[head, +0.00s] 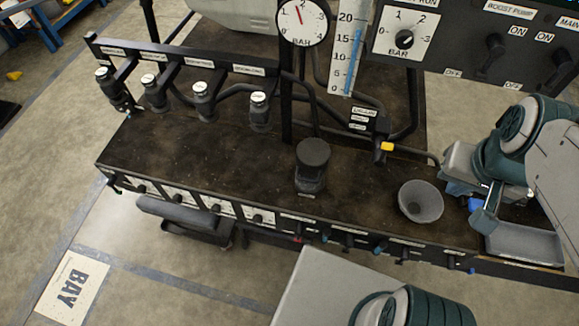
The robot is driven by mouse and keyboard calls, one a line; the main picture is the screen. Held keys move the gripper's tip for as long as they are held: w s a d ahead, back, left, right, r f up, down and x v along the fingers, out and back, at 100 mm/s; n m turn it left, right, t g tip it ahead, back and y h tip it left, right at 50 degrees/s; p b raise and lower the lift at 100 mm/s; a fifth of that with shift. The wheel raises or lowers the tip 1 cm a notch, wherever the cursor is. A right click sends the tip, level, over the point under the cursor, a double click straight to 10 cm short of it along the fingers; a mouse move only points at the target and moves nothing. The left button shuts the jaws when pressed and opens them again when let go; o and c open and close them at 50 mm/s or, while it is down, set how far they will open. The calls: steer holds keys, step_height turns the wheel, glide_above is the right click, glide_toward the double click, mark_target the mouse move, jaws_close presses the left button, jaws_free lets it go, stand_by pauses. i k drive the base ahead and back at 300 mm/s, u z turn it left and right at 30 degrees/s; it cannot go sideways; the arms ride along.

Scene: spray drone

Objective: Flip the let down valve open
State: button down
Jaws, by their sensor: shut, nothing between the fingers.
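My gripper (482,212) is at the right end of the dark bench, low over its front edge, with the arm coming in from the right. Its fingers look shut with nothing between them. Several small valves with handles run along the bench's front face, such as one near the middle (335,240) and one farther right (403,253). Their labels are too small to read, so I cannot tell which is the let down valve. A small blue part (474,204) shows right beside my gripper, partly hidden by it. A yellow-handled valve (386,147) sits on the pipe behind.
A grey funnel (421,202) stands on the bench just left of my gripper. A dark capped container (312,166) stands mid-bench. A grey tray (524,244) is at the right end. A gauge (302,22) and a switch panel (480,45) rise behind.

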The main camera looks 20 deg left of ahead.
mark_target(299, 228)
steer(key=u, duration=1.55)
steer(key=k, duration=1.25)
steer(key=u, duration=0.3)
steer(key=i, duration=0.85)
steer(key=u, duration=0.7)
